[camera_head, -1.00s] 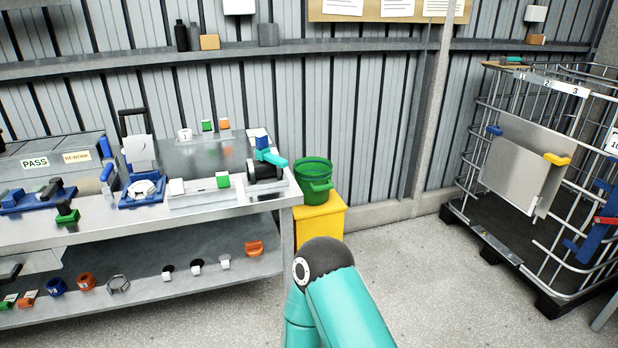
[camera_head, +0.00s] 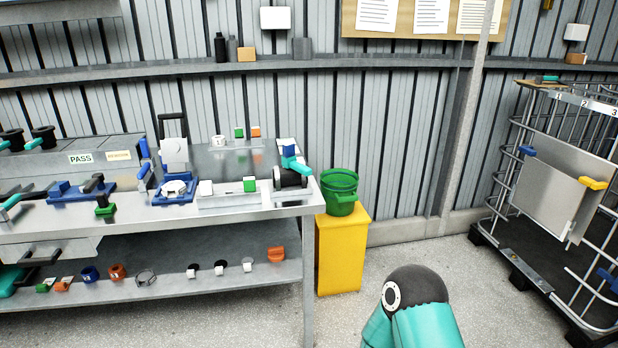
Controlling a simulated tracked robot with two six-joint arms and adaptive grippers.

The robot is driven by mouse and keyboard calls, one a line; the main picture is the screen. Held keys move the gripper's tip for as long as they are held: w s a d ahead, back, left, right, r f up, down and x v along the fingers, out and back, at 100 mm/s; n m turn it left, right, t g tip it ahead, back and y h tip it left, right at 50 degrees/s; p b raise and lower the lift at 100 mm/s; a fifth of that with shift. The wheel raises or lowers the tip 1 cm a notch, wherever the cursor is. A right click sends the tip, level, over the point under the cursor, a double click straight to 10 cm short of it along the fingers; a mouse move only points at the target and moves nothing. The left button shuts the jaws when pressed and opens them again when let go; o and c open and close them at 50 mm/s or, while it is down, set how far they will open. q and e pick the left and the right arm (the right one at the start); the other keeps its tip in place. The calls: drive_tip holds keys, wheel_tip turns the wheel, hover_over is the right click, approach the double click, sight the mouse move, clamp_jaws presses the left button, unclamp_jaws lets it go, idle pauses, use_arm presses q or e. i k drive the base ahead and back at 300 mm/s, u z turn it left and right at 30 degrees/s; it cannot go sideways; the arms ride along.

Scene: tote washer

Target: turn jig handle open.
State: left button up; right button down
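On the steel bench (camera_head: 235,211) stands a jig with a blue base (camera_head: 173,198), a pale hexagonal part, a grey upright plate (camera_head: 174,153) and a black handle (camera_head: 161,126) standing up behind the plate. A blue upright lever (camera_head: 144,148) is beside it. Left of it is a lower blue fixture (camera_head: 68,190) with a black handle (camera_head: 93,182). At the bench's right end is a black cylinder (camera_head: 288,179) with a teal lever (camera_head: 298,165). I cannot tell which handle the task means. Neither gripper is in view; only a teal arm link of mine shows at lower right.
A green bucket (camera_head: 340,193) stands on a yellow box (camera_head: 341,255) right of the bench. A wire cage (camera_head: 520,150) stands at the right. Small parts lie on the lower shelf (camera_head: 200,281). The floor before the bench is clear.

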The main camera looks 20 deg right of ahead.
sight(291, 162)
drive_tip(key=u, duration=0.05)
drive_tip(key=i, duration=1)
drive_tip(key=z, duration=0.05)
